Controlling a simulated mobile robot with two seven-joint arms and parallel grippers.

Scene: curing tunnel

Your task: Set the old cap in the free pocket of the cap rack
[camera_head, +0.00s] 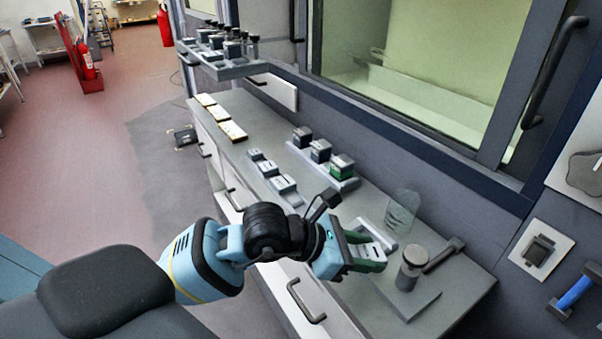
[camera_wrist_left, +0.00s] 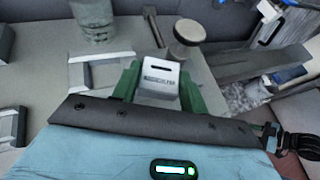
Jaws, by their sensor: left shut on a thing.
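My left gripper (camera_head: 372,252) reaches in low over the right part of the grey counter. Its green fingers are shut on the old cap (camera_wrist_left: 160,84), a pale grey block with a dark slot and small lettering. In the head view the fingers partly cover this cap. A pale frame (camera_wrist_left: 100,70) lies on the counter just beyond the gripper, apart from the cap. A pale rack (camera_head: 350,184) carries several dark caps, one with a green base. Pale pocket-like blocks (camera_head: 284,185) stand in a row before it. I cannot tell which is the free pocket. My right gripper is out of view.
A clear cup (camera_head: 402,210) stands behind the frame. A round-topped post (camera_head: 410,266) on a plate stands close to the right of the gripper. Flat yellowish pieces (camera_head: 232,131) lie at the counter's far end. A window wall with a handle (camera_head: 552,75) borders the counter.

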